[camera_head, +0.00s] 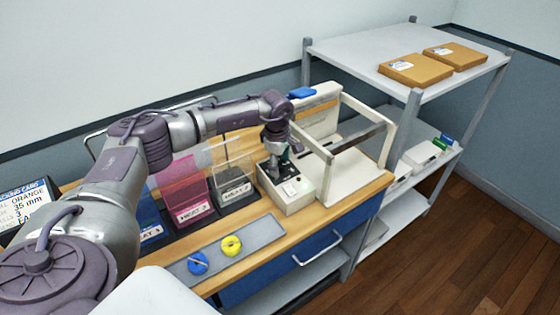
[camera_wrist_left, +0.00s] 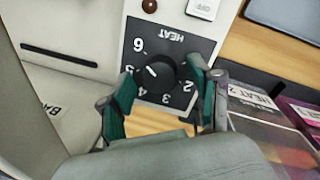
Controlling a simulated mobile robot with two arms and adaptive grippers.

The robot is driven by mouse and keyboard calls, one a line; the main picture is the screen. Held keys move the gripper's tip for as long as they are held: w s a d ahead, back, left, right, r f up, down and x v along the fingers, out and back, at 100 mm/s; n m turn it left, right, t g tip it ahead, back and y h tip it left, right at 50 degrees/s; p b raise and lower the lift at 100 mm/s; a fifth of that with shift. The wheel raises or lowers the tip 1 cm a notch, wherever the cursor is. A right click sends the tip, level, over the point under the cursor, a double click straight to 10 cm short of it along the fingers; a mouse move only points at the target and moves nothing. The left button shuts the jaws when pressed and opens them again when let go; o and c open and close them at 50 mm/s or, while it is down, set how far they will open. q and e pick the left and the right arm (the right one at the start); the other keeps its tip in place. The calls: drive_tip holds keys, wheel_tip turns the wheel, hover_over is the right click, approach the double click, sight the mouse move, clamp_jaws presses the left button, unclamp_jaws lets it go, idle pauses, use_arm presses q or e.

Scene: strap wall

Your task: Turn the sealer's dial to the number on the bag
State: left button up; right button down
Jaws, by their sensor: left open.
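The sealer (camera_head: 332,168) is a cream machine on the wooden bench, with a control box (camera_head: 297,203) at its front. In the left wrist view its black dial (camera_wrist_left: 165,72) sits on a dark HEAT panel (camera_wrist_left: 195,46), seen upside down, with 2 to 6 readable. The dial's white mark points up-left, near 5 or 6; I cannot tell exactly. My left gripper (camera_wrist_left: 163,88) is open, with green-padded fingers on either side of the dial; contact is unclear. My right gripper is out of view.
A grey mat (camera_head: 247,253) holds a blue roll (camera_head: 197,263) and a yellow roll (camera_head: 231,246). A card (camera_head: 30,207) reading ORANGE, 35 mm, 3 stands at far left. A shelf rack (camera_head: 345,48) with brown parcels (camera_head: 415,69) stands right.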

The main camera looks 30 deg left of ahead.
use_arm(q)
drive_tip(key=shift+c, duration=0.6)
drive_tip(key=c, duration=1)
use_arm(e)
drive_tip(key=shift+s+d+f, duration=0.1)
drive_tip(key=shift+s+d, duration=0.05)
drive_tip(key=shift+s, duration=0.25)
